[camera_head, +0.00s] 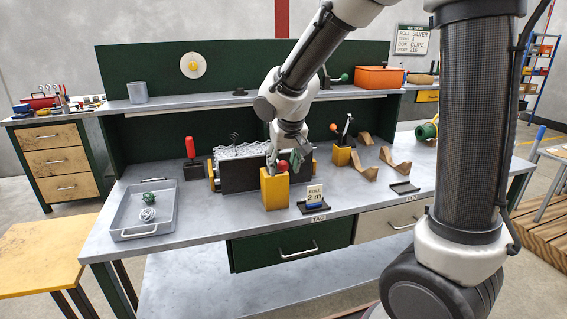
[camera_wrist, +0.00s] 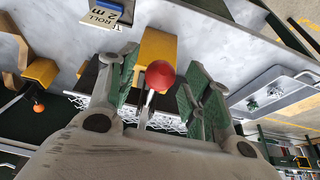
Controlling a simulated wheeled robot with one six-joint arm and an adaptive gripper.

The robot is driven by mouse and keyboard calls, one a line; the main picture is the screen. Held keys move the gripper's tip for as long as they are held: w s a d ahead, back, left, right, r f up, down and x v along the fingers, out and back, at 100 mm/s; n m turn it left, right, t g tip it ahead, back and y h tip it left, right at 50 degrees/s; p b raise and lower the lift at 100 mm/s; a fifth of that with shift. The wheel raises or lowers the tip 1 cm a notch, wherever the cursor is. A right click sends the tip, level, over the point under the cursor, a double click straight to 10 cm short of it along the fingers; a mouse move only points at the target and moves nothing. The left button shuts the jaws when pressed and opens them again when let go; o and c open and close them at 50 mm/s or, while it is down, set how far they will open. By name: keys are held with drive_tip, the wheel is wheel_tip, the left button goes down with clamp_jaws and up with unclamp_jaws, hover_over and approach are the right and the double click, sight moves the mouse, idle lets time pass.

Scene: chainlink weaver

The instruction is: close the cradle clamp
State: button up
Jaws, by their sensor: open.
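A yellow block (camera_head: 275,190) stands at the front of the workbench, before a dark panel. A lever with a red ball knob (camera_head: 283,166) is at it; I take this for the cradle clamp. My gripper (camera_head: 284,160) is low over the block, with its fingers around the knob's place. In the wrist view the red knob (camera_wrist: 160,75) on its pale rod lies between my gripper's (camera_wrist: 162,62) green-padded fingers. The fingers are spread, with gaps on both sides of the knob. The yellow block (camera_wrist: 157,48) is behind it. The lever's lower end is partly hidden.
A wire mesh (camera_head: 240,151) lies behind the panel. A grey tray (camera_head: 145,230) is at left, and a red-handled lever (camera_head: 190,148) stands behind it. A second yellow block (camera_head: 341,156), tan cradles (camera_head: 396,165) and a "ROLL 2 m" sign (camera_head: 314,194) are at right.

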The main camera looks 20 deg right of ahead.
clamp_jaws()
